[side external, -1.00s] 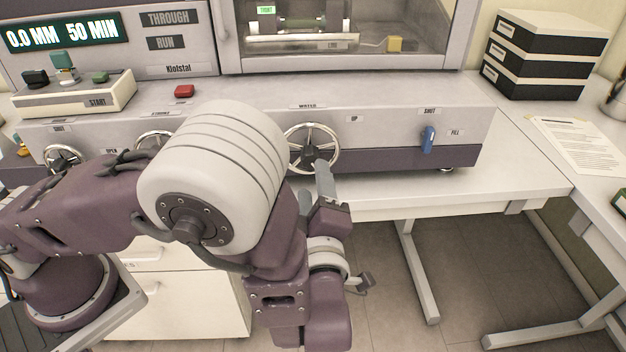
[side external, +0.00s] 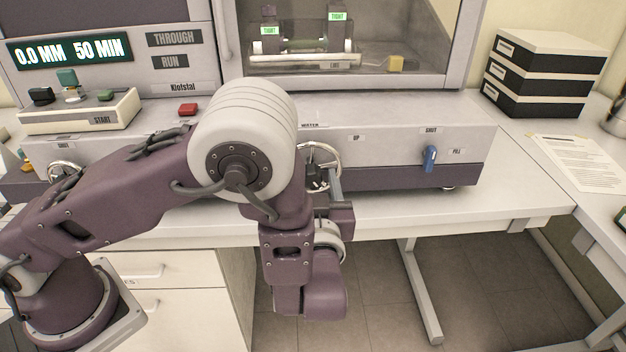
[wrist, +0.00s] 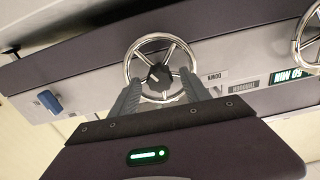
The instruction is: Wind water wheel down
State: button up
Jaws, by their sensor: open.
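The water wheel is a chrome handwheel (side external: 320,147) on the machine's front panel under the WATER label. In the wrist view it shows large, with metal spokes and a black centre (wrist: 159,75), beside a DOWN label. My gripper (side external: 333,178) is at the wheel's lower right in the side view and hides part of its rim. In the wrist view my gripper (wrist: 162,84) is open, its two grey fingers either side of the wheel's lower part, with no object held. I cannot tell whether the fingers touch the rim.
A blue lever (side external: 430,155) sits on the panel to the right, between SHUT and FILL labels. Another handwheel (side external: 65,172) is at the far left. A glass-fronted chamber (side external: 345,65) stands above. Black-and-white boxes (side external: 540,75) and a paper (side external: 582,162) lie on the right bench.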

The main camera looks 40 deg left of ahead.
jog(key=shift+w+a, duration=0.1)
jog(key=shift+c, duration=0.2)
grip_shut()
jog(key=shift+n, duration=0.4)
jog(key=n, duration=0.8)
jog(key=shift+f+n, duration=0.1)
jog(key=shift+n, duration=0.2)
jog(key=n, duration=0.4)
jog(key=shift+f+n, duration=0.1)
jog(key=shift+n, duration=2)
